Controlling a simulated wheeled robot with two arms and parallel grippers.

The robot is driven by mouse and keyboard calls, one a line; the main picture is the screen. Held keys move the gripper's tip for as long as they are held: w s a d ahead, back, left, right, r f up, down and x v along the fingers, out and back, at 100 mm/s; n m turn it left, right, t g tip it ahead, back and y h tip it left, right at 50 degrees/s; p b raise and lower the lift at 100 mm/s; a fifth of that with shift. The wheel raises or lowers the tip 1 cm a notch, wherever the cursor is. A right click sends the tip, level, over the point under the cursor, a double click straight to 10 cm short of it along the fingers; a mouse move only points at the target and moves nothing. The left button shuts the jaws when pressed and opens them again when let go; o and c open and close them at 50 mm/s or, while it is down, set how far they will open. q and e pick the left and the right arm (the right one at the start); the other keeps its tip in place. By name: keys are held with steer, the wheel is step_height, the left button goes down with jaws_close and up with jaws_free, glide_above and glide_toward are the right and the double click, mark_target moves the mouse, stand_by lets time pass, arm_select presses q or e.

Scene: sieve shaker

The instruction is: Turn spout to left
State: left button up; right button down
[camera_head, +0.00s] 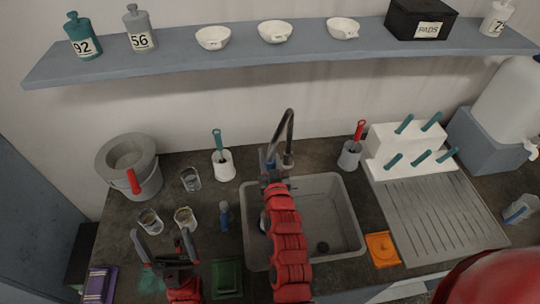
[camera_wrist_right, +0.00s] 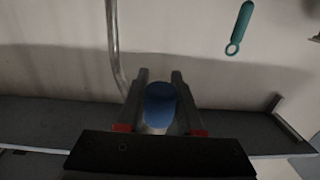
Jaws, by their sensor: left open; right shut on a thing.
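The metal faucet spout (camera_head: 290,118) arches up behind the sink (camera_head: 345,215) and curves down toward the front left, over the back edge of the basin. In the right wrist view the pipe (camera_wrist_right: 113,45) rises to the left of my fingers. My right gripper (camera_head: 271,170) is at the faucet, shut on a blue part (camera_wrist_right: 160,104) that sits between its two fingers. The blue part shows only slightly in the head view (camera_head: 270,159). The spout's lower end is partly hidden by my arm. My left gripper (camera_head: 162,245) is open and empty over the counter, left of the sink.
Glass beakers (camera_head: 190,178), a blue bottle (camera_head: 225,215) and a white brush holder (camera_head: 223,165) stand left of the sink. The shelf (camera_head: 180,63) hangs above.

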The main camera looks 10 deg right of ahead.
steer(key=c, duration=0.6)
jaws_free()
steer(key=shift+d, duration=0.1)
steer(key=shift+o, duration=0.2)
steer(key=s+b, duration=0.1)
steer(key=s, duration=1.6)
steer(key=shift+s+d+b, duration=0.15)
steer(key=shift+s+b, duration=0.05)
steer(key=shift+b, duration=0.1)
